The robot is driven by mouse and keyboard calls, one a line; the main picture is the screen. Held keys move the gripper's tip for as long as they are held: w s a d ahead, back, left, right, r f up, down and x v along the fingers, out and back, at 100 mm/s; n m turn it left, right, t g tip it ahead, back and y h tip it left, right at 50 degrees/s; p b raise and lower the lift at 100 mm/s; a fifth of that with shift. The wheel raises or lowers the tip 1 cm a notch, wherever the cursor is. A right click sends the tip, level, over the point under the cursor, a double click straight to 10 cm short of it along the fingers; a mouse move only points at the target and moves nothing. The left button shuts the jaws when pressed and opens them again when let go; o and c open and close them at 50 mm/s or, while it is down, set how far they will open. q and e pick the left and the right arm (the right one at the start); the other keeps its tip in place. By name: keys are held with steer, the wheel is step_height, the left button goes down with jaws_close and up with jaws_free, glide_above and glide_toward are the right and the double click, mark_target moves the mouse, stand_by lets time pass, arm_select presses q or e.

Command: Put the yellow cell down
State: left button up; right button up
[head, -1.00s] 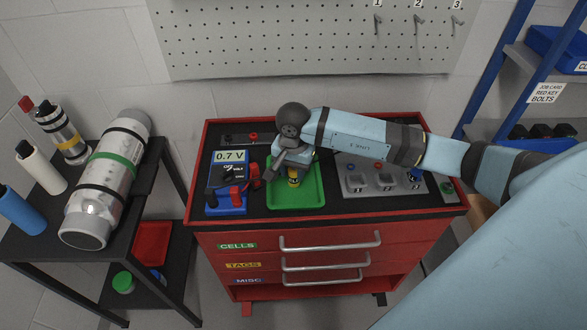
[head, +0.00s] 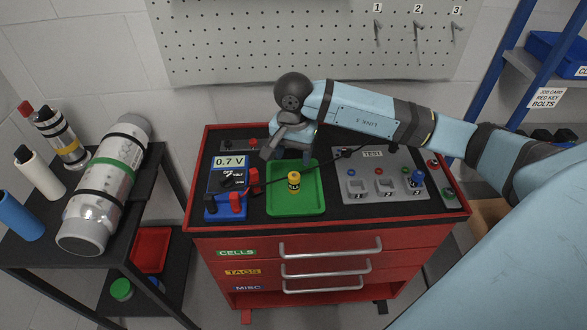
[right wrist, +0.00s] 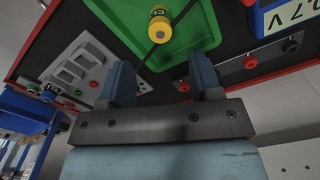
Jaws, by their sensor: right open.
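The yellow cell (head: 294,180) stands upright in the green tray (head: 310,207) on top of the red tool cart. My right gripper (head: 275,155) is above the tray's back left part, behind the cell and apart from it. In the right wrist view the fingers (right wrist: 164,85) are spread and empty. The yellow cell (right wrist: 160,26) shows beyond the fingertips with green tray surface (right wrist: 200,30) around it. My left gripper is not seen.
A blue meter (head: 227,185) reading 0.7 V stands left of the tray. A pegboard (head: 310,40) hangs behind the red cart (head: 330,255). A black shelf with cylinders (head: 100,190) is at left.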

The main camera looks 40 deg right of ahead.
step_height(320, 180, up, 4)
stand_by(0.6)
